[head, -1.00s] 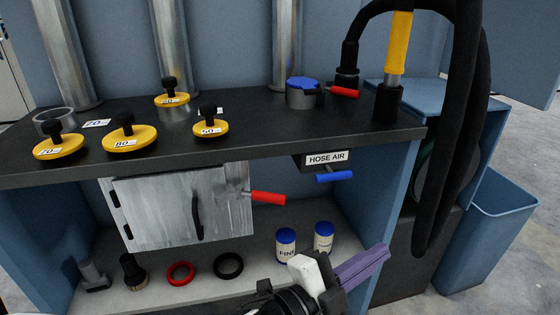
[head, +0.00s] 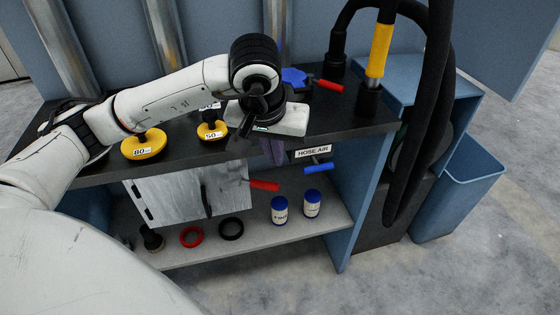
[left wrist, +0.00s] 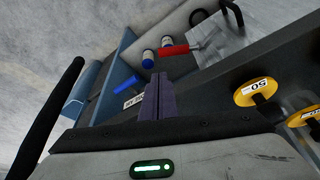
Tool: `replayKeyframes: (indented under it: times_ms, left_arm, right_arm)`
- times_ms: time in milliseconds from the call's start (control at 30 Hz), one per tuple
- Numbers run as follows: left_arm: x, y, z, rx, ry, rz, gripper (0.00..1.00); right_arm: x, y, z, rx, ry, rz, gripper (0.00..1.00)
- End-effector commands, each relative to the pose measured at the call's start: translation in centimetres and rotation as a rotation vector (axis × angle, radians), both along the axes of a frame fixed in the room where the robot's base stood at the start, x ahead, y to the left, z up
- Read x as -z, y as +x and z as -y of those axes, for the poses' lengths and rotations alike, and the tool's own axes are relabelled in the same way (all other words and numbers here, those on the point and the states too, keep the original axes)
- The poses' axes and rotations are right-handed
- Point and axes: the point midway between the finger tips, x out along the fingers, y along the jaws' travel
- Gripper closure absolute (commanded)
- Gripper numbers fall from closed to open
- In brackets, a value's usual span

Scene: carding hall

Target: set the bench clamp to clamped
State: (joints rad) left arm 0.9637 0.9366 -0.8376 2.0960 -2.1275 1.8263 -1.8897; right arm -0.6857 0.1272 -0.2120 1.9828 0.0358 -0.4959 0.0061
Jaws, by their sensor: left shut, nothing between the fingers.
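No part is labelled as the bench clamp. One red handle (head: 332,86) sticks out on the bench top beside a blue-topped part (head: 294,79), partly behind my arm. Another red handle (head: 264,185) sticks out from the right side of the metal cabinet (head: 172,197) under the bench; it also shows in the left wrist view (left wrist: 174,50). My left gripper (head: 274,151) is at the bench's front edge, its purple fingers pointing down. They are shut and empty (left wrist: 158,80), apart from both handles. My right gripper is out of view.
A blue handle (head: 319,168) under a HOSE AIR label (head: 312,153) is close right of the fingers. Yellow knobbed discs (head: 144,145) stand on the bench (head: 350,120). Two blue-lidded jars (head: 280,211) and rings are on the shelf. A black hose (head: 410,150) hangs at right.

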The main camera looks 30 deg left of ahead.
Motion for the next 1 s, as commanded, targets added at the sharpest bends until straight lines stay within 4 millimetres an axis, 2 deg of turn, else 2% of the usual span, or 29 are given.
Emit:
replayKeyframes:
  times_ms: [133, 400, 533, 700, 1000]
  left_arm:
    - [1.5, 0.5, -0.6, -0.005, 0.015, -0.003, 1.00]
    - [6.2, 2.0, -1.1, -0.004, 0.012, -0.005, 1.00]
    - [7.9, 2.7, -1.3, -0.003, 0.009, -0.003, 1.00]
    - [9.0, 3.1, -1.5, -0.003, 0.011, 0.000, 1.00]
    - [9.2, 3.2, -1.5, -0.002, 0.010, 0.001, 1.00]
  right_arm:
    - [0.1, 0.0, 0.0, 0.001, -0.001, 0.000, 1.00]
    - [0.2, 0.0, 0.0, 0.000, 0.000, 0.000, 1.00]
    - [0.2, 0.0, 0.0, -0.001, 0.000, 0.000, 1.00]
    - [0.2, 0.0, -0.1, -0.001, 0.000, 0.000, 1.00]
    - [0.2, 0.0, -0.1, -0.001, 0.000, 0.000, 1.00]
